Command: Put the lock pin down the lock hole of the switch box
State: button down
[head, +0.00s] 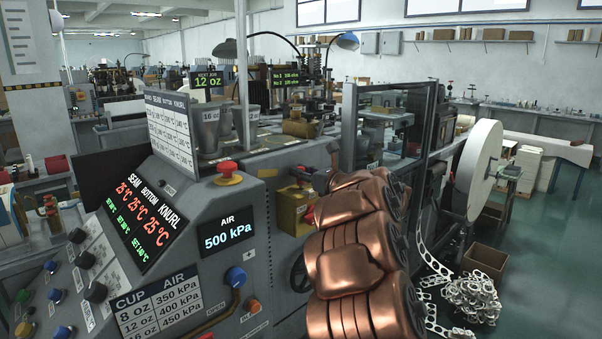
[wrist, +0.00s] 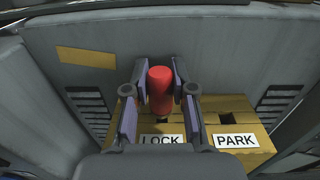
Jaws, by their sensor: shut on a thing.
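In the wrist view, my gripper (wrist: 160,80) is shut on the red lock pin (wrist: 160,92), which stands between the two fingers. The pin is directly above the LOCK side of the yellow switch box (wrist: 192,103). The LOCK label (wrist: 161,141) is partly covered by my gripper. The pin's lower end and the lock hole are hard to make out, so I cannot tell whether the tip is inside the hole. The park hole (wrist: 227,118) shows dark and empty behind the PARK label (wrist: 236,141). In the head view, the yellow switch box (head: 288,212) is partly behind my copper arm.
A grey machine wall (wrist: 230,50) with vents rises close behind the switch box. In the head view, a red stop button (head: 228,170) and the AIR display (head: 228,231) are on the console left of the box. A handwheel (head: 299,272) sits below it.

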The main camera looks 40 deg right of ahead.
jog(key=c, duration=0.9)
grip_release()
jog(key=s, duration=1.2)
jog(key=shift+w, duration=0.1)
